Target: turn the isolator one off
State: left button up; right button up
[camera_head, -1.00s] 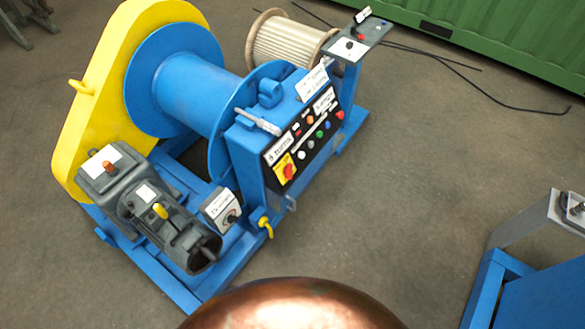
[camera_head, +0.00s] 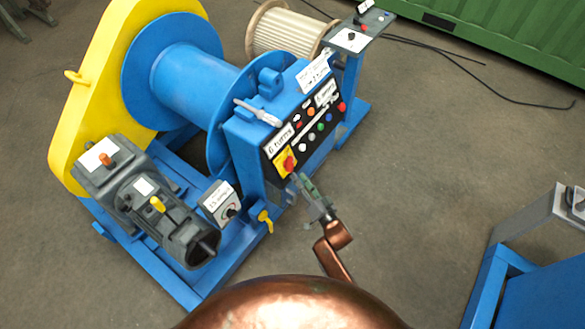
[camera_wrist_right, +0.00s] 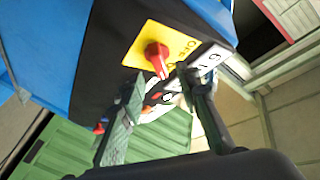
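The isolator is a red rotary knob (camera_head: 290,162) on a yellow plate, at the lower left corner of the black panel on the blue control box. It also shows in the right wrist view as a red knob (camera_wrist_right: 156,54) on yellow. My right gripper (camera_head: 299,181) is just below and in front of it, pointing up at the panel. In the right wrist view its two fingers (camera_wrist_right: 165,80) stand apart with nothing held between them, and the knob lies beyond the tips. I see no contact. My left gripper is out of view.
Several buttons and lamps (camera_head: 311,137) sit right of the isolator, close by. A small switch box (camera_head: 221,204) and a yellow handle (camera_head: 265,219) are at lower left. A "6 turns" label (camera_head: 280,140) is above the knob.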

aim_at(292, 168)
jog(key=b+x, duration=0.1)
jog(key=x, duration=0.4)
jog(key=shift+w+f, duration=0.15)
jog(key=shift+f, duration=0.05)
jog(key=shift+w+a+b, duration=0.3)
jog(key=shift+w, duration=0.2)
jog(key=shift+r, duration=0.1)
jog(key=c, duration=0.4)
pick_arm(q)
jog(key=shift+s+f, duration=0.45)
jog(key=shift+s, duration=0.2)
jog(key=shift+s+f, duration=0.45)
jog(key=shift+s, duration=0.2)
pick_arm(e)
grip_shut()
